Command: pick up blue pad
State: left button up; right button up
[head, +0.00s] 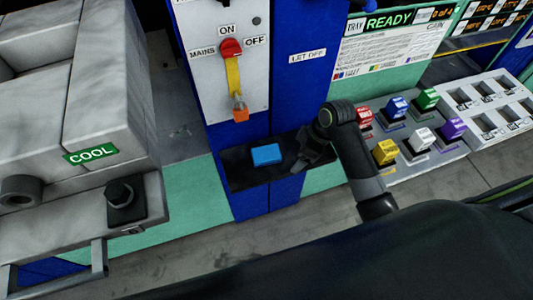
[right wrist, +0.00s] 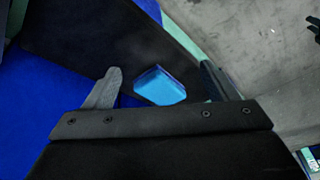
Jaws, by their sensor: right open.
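The blue pad (head: 266,155) lies flat on a dark shelf (head: 240,178) at the front of the blue cabinet in the head view. My right gripper (head: 303,150) is just to the right of the pad, over the shelf, apart from it. In the right wrist view the blue pad (right wrist: 160,86) shows between and beyond the two fingers of my right gripper (right wrist: 160,85), which is open and empty. I cannot tell how far the fingertips are above the shelf. My left gripper is not in view.
A tray of colored blocks (head: 455,155) stands to the right, with an empty slotted tray (head: 500,110) beside it. A grey press marked COOL (head: 80,110) fills the left.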

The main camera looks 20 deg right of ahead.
jog(key=w+a+r+n+g+y, duration=0.1)
jog(key=w+a+r+n, duration=0.15)
jog(key=r, duration=0.35)
jog(key=w+a+r+n, duration=0.1)
jog(key=w+r+n, duration=0.3)
jog(key=r, duration=0.1)
jog(key=b, duration=1)
send_over(264, 153)
jog(key=d, duration=0.1)
jog(key=shift+n, duration=0.25)
notch_tip(264, 153, down, 11)
jog(key=shift+d+r, duration=0.1)
jog(key=shift+d, duration=0.05)
jog(key=shift+f+b, duration=0.3)
jog(key=shift+f, duration=0.2)
jog(key=shift+d+x, duration=0.2)
jog(key=shift+x, duration=1.95)
jog(key=shift+s+f+p, duration=0.1)
jog(key=shift+f+p, duration=0.2)
jog(key=shift+f, duration=0.05)
jog(key=c, duration=1.1)
jog(key=shift+o, duration=0.2)
